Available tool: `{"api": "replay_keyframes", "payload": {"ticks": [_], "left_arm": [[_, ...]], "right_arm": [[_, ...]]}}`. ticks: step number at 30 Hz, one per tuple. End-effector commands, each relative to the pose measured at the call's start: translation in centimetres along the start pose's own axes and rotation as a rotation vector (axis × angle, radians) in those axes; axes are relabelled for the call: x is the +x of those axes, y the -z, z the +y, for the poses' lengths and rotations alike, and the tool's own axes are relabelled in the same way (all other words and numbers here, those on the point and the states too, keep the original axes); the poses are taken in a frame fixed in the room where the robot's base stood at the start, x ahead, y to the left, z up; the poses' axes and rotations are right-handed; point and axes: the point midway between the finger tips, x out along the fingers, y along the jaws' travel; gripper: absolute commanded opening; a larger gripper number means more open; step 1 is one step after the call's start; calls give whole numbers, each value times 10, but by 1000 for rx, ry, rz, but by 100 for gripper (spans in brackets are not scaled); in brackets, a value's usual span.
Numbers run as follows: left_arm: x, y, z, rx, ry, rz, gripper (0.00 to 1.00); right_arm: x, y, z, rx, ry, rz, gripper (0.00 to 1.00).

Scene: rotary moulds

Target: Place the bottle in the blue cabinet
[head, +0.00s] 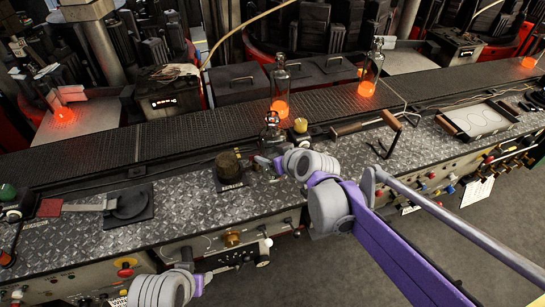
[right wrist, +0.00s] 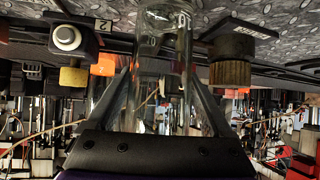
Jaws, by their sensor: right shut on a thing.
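A clear glass bottle (right wrist: 160,75) is between the two fingers of my right gripper (right wrist: 160,95), which is shut on it. In the head view this bottle (head: 271,132) shows above the fingers of my right gripper (head: 268,160), at the metal worktop. I cannot tell whether its base touches the worktop. My left wrist shows at the bottom edge of the head view, and my left gripper (head: 222,270) is small and unclear in front of the bench panel. No blue cabinet is in view.
Two clear bottles with glowing orange bases, one (head: 281,88) behind the held bottle and one (head: 370,72) further right, stand on the dark conveyor (head: 210,124). A brown knob (head: 229,166) and a yellow knob (head: 300,125) flank the held bottle. Open floor lies at lower right.

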Motion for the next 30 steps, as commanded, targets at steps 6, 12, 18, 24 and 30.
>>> {"api": "replay_keyframes", "payload": {"ticks": [6,12,18,24,30], "left_arm": [[0,0,0,0,0,0,50],[0,0,0,0,0,0,50],[-1,1,0,0,0,0,50],[-4,4,0,0,0,2,50],[-8,6,0,0,0,4,50]], "right_arm": [[0,0,0,0,0,0,5],[0,1,0,0,-1,1,0],[-4,6,0,0,-1,1,0],[-23,34,0,0,-1,2,0],[-44,65,0,0,0,2,0]]}}
